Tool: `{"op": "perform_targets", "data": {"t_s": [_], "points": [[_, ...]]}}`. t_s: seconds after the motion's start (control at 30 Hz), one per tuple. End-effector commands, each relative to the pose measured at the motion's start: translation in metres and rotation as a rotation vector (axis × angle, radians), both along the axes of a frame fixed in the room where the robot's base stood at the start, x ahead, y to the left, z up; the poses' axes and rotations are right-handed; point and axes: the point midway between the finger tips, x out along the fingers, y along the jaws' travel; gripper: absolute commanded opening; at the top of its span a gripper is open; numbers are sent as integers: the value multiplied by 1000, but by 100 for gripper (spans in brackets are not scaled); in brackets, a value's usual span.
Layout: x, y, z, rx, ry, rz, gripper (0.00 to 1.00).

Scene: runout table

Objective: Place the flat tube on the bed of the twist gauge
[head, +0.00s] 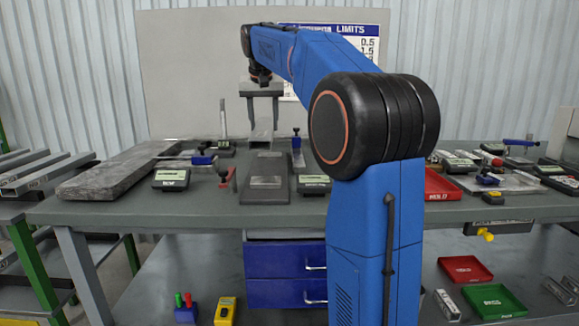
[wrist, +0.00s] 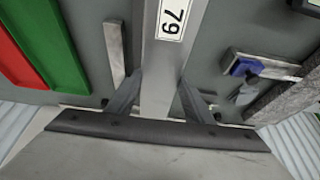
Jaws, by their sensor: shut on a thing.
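My gripper (head: 264,122) is shut on the flat tube (head: 262,131), a pale grey metal bar, above the back middle of the table. In the wrist view the tube (wrist: 158,62) runs lengthwise between the two fingers, with a white label reading 79 on its upper face. A dark grey flat block (head: 265,192) with a lighter plate on top lies in front of the tube in the head view. It looks like the bed of the twist gauge, but I cannot be sure. The tube's far end is hidden, and I cannot tell whether the tube touches anything below.
A long speckled slab (head: 118,174) lies at the left. Small displays (head: 171,179) and a red-footed stand (head: 225,177) are near the block. A red tray (head: 441,186) and several gauges crowd the right. The wrist view shows a green tray (wrist: 42,40) and a blue-handled tool (wrist: 247,67).

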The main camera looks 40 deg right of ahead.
Motion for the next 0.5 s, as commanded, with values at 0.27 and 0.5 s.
{"op": "perform_targets", "data": {"t_s": [0.27,0.5], "points": [[0,0,-33,0,2,2,7],[0,0,-57,0,-1,1,7]]}}
